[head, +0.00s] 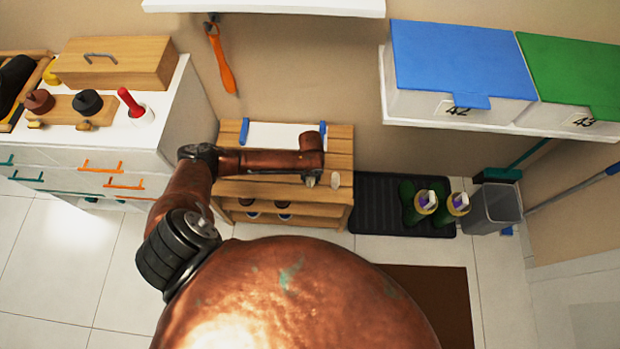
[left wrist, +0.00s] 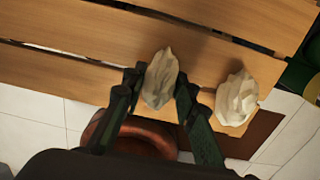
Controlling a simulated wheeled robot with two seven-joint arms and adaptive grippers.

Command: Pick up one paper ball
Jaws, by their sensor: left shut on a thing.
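One crumpled off-white paper ball (left wrist: 161,79) is between the fingers of my left gripper (left wrist: 158,88) in the left wrist view. The fingers are shut on it from both sides, over the front edge of the wooden rack's top. A second paper ball (left wrist: 238,97) lies on the rack's top, just right of the gripper and apart from it. In the head view my left gripper (head: 311,181) hangs over the right end of the wooden rack (head: 340,145), with a paper ball (head: 335,180) beside it. My right gripper is not in view.
A white tray with blue ends (head: 283,135) sits at the back of the rack. Shoes stand on the rack's lower shelves. A black mat (head: 375,200) with green boots (head: 408,203) and a grey bin (head: 492,208) stand to the right. A white cabinet (head: 150,150) is left.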

